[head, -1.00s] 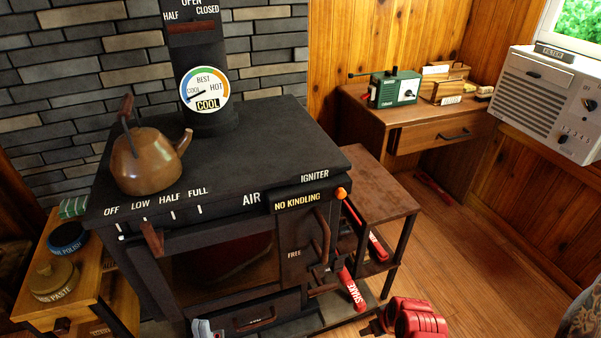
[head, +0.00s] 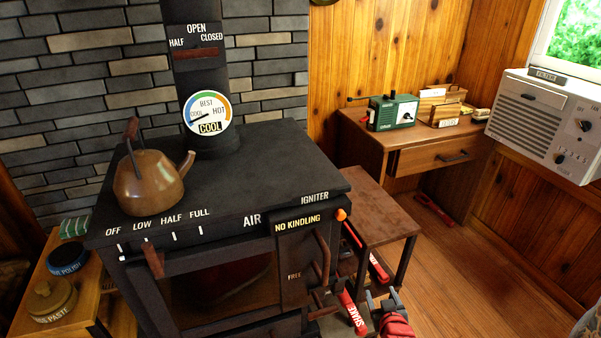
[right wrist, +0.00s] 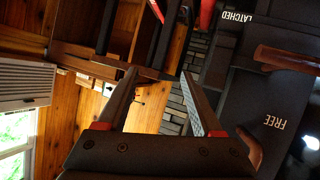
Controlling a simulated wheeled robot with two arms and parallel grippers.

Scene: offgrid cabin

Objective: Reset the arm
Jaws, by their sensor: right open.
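My right gripper (head: 383,293) shows at the bottom of the head view, with red parts of my arm below it. It is right of the black stove (head: 270,160), near its lower right side and in front of the brown side table (head: 375,200). In the right wrist view its two fingers (right wrist: 158,74) are apart with nothing between them. The stove front with its "FREE" and "LATCHED" labels fills the right of that view. My left gripper is not in the head view.
A copper kettle (head: 148,182) sits on the stove top. A red "SHAKE" handle (head: 352,312) is close left of my right gripper. Wooden floor (head: 460,270) is clear to the right.

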